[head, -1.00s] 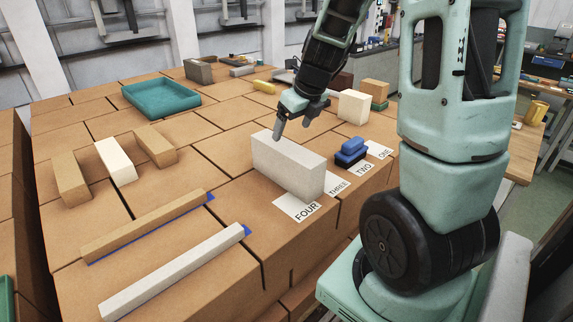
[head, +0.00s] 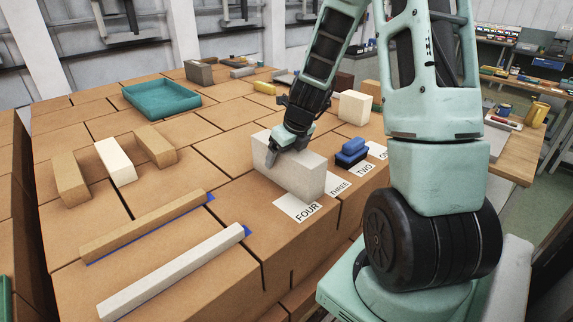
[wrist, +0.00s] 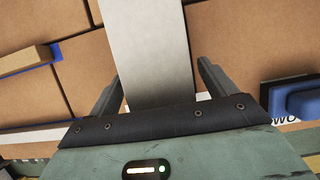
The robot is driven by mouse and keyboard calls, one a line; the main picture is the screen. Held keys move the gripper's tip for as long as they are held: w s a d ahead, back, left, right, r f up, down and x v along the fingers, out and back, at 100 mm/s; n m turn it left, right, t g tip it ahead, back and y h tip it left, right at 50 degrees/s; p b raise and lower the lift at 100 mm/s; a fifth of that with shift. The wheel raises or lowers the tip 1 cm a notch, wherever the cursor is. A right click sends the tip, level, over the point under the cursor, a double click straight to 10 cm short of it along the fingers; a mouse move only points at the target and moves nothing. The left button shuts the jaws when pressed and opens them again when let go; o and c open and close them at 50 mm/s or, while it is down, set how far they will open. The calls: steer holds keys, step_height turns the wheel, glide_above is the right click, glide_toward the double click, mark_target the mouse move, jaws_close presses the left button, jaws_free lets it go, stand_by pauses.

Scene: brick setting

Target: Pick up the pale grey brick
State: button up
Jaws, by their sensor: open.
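The pale grey brick (head: 300,174) stands on its long edge on the brown table, by the cards reading FOUR and THREE. My gripper (head: 275,145) is at its top in the head view, hiding part of its upper side. In the wrist view the brick (wrist: 148,50) runs up the middle, between the two open fingers of my gripper (wrist: 160,85). A gap shows between the right finger and the brick; the left finger is close to the brick's left edge. Whether either finger touches it I cannot tell.
A long light bar (head: 175,270) and a tan bar (head: 145,225) lie at front left. A teal tray (head: 160,99) and a cream block (head: 355,106) are farther back. Bare table lies left of the brick.

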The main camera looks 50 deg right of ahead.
steer(key=c, duration=1.7)
steer(key=shift+r, duration=0.1)
jaws_close()
steer(key=shift+w+r, duration=0.1)
